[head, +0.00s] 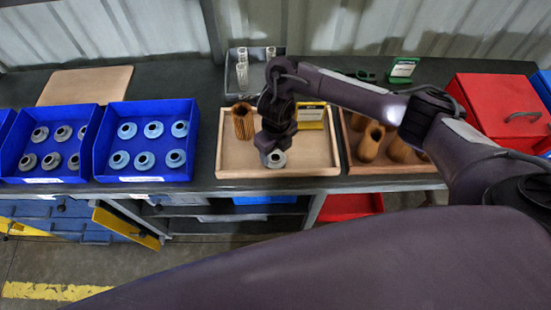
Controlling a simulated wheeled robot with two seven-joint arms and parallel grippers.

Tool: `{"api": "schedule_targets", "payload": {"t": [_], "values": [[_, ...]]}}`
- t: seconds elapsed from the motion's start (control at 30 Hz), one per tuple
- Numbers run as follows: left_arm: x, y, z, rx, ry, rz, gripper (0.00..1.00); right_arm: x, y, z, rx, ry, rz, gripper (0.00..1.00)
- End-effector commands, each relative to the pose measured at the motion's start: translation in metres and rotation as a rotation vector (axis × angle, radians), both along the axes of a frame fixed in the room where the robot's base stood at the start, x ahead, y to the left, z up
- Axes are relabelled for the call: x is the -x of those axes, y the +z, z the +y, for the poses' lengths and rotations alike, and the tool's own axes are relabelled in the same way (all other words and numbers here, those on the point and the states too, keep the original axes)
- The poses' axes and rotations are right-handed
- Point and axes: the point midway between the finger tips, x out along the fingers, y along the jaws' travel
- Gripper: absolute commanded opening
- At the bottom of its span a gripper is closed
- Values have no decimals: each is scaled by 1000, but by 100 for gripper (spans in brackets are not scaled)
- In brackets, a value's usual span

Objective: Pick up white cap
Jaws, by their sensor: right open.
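My right gripper (273,149) reaches over the wooden tray (310,170) from the upper right, pointing down and open. A pale grey-white ring-shaped cap (275,160) lies on the tray floor right at its fingertips; whether the fingers touch it is too small to tell. An orange-brown pleated filter (242,121) stands upright in the tray, left of the gripper. The left blue bin (45,170) holds several grey-white caps (62,133). The blue bin beside it (140,173) holds several light-blue caps (153,129). My left gripper is not in view.
A yellow-framed card (311,113) stands in the tray behind my gripper. Another tray (388,168) with several filters (370,142) lies to the right, partly under my arm. A red box (496,105) sits farther right. A wooden board (85,86) lies behind the bins.

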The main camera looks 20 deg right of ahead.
Motion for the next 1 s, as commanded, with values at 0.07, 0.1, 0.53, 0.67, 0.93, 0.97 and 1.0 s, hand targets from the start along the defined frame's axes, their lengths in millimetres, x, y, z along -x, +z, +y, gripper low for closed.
{"api": "schedule_targets", "payload": {"t": [0.07,0.1,0.53,0.67,0.93,0.97,1.0], "values": [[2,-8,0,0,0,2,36,3,-17,1,-2,-3,6,65],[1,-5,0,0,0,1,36,2,-19,0,-2,-3,5,65],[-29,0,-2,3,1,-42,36,0,-34,0,0,-1,0,61],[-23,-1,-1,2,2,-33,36,0,-34,0,0,-1,0,44],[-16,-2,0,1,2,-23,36,0,-34,0,0,-1,0,37],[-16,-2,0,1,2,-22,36,0,-34,0,0,-1,0,37],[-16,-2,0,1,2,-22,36,0,-33,0,0,-1,-1,37]]}}
